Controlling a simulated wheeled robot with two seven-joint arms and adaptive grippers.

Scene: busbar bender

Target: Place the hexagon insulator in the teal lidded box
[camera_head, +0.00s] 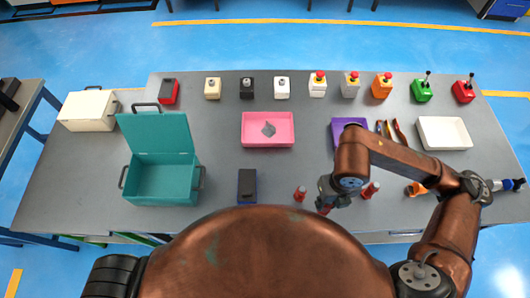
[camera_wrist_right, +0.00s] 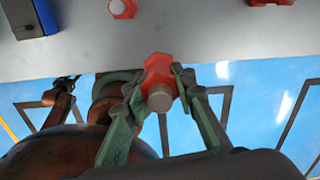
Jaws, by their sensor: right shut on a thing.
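The teal lidded box (camera_head: 160,185) stands at the left of the table with its lid up, and its inside looks empty. My right gripper (camera_head: 325,203) is at the table's front edge, well to the right of the box. In the right wrist view its fingers (camera_wrist_right: 160,85) are shut on a red hexagon insulator (camera_wrist_right: 158,68) with a grey round stud. The insulator is held clear of the table; in the head view the gripper mostly hides it. My left gripper is not in view.
Two similar red insulators (camera_head: 300,193) (camera_head: 371,189) stand nearby. A dark blue-black block (camera_head: 247,186) lies between them and the box. A pink tray (camera_head: 267,142) with a grey piece is behind. A white tray (camera_head: 444,133) is at right. Switches line the back.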

